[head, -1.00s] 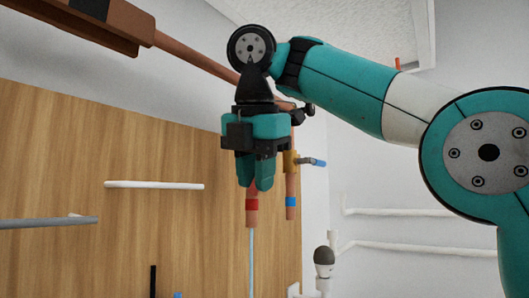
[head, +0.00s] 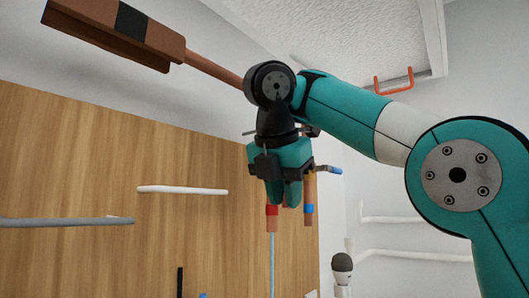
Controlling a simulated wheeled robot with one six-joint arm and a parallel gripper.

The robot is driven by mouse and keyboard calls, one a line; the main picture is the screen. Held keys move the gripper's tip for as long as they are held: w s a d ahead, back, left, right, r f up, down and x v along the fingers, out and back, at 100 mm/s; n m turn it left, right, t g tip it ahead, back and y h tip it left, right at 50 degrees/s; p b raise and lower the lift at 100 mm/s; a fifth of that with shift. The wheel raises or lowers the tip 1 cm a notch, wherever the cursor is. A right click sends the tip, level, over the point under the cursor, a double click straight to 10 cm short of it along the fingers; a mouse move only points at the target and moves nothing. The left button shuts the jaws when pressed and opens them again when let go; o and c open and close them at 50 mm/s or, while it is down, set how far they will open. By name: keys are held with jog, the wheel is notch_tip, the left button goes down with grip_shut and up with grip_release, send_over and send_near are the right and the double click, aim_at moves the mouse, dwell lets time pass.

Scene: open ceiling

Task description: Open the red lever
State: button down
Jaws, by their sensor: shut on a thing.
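A copper pipe with a red band (head: 271,211) stands upright in front of the wood panel, running down into a thin light-blue line. My gripper (head: 284,200) hangs fingers-down at the top of this pipe. Its teal fingers are shut, with a small bit of red showing between their tips. This appears to be the red lever (head: 285,204), and the fingers hide most of it. How far the lever is turned cannot be seen. A second copper pipe with a blue band (head: 308,209) and a blue-tipped lever (head: 335,170) is just right of the fingers.
A white bar (head: 183,190) and a grey bar (head: 66,222) stick out from the wood panel (head: 80,160) at left. A brown beam (head: 115,32) and copper pipe pass above. A dark-headed white fitting (head: 342,265) stands lower right. White pipes run along the right wall.

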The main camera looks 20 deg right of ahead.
jog(key=shift+d+r, duration=0.1)
jog(key=shift+s+a+r+y+p, duration=0.2)
jog(key=shift+y+p, duration=0.1)
jog(key=shift+p, duration=0.25)
jog(key=c, duration=0.9)
grip_release()
jog(key=shift+s+d, duration=0.1)
jog(key=shift+c, duration=0.2)
jog(key=shift+o, duration=0.2)
